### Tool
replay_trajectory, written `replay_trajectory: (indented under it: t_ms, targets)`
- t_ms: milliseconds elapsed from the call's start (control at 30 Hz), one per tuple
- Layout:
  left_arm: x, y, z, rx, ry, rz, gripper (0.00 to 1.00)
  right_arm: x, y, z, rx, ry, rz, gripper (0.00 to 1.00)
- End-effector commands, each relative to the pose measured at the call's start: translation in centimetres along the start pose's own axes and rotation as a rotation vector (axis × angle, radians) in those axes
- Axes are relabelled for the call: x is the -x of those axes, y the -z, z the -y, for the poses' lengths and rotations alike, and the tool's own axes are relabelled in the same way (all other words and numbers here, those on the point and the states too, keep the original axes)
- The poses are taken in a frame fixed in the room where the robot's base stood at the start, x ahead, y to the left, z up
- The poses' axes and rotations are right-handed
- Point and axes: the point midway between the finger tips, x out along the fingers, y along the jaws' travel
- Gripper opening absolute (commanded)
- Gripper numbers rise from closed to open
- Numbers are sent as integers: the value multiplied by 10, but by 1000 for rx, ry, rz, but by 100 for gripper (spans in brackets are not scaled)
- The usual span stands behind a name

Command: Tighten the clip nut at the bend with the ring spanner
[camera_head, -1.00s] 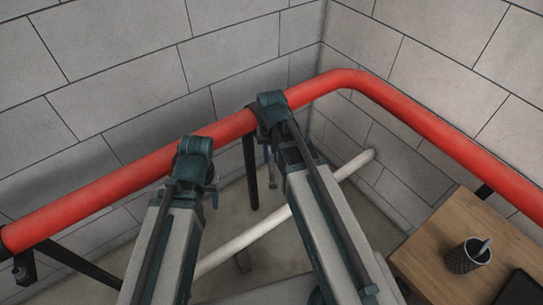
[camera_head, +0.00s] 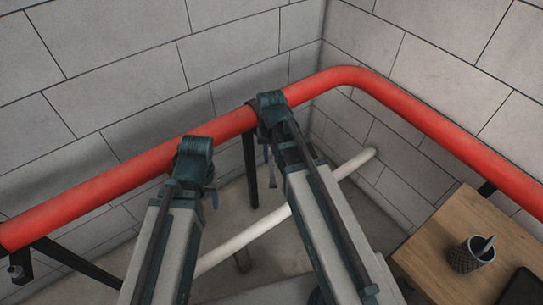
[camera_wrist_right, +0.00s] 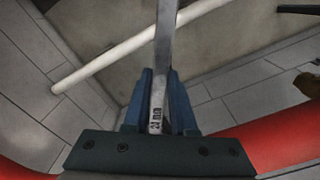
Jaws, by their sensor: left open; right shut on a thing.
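The red pipe (camera_head: 130,180) runs along the wall and bends at the corner (camera_head: 345,77). A dark clip (camera_head: 251,106) on a black bracket sits on the pipe left of the bend, partly covered by my right wrist; its nut is hidden. My right gripper (camera_wrist_right: 160,98) is shut on the grey shank of the spanner (camera_wrist_right: 165,35), which carries a size mark; its ring end is out of the right wrist view. In the head view a thin grey piece hangs beneath the right gripper (camera_head: 268,152). My left gripper (camera_head: 212,194) is open in front of the pipe, its fingers mostly hidden.
A white pipe (camera_head: 245,236) slants below the red one. A black bracket leg (camera_head: 251,175) stands behind my right arm. A wooden table (camera_head: 440,235) with a dark mesh cup (camera_head: 468,257) is at the lower right. Block walls close in behind the pipe.

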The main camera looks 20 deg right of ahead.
Motion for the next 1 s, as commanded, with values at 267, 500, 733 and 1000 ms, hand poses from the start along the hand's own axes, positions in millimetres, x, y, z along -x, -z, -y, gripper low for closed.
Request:
replay_trajectory:
  t_ms: [267,500,733,1000]
  targets:
    - [-8,0,-1,0,0,0,54,-8,0,0,0,0,0,0]
    - [-14,1,-1,0,0,0,54,-14,0,0,0,0,0,0]
    - [-13,1,-1,0,0,0,54,-13,0,0,0,0,0,0]
    - [-12,1,-1,0,0,0,54,-13,0,3,-20,0,0,0]
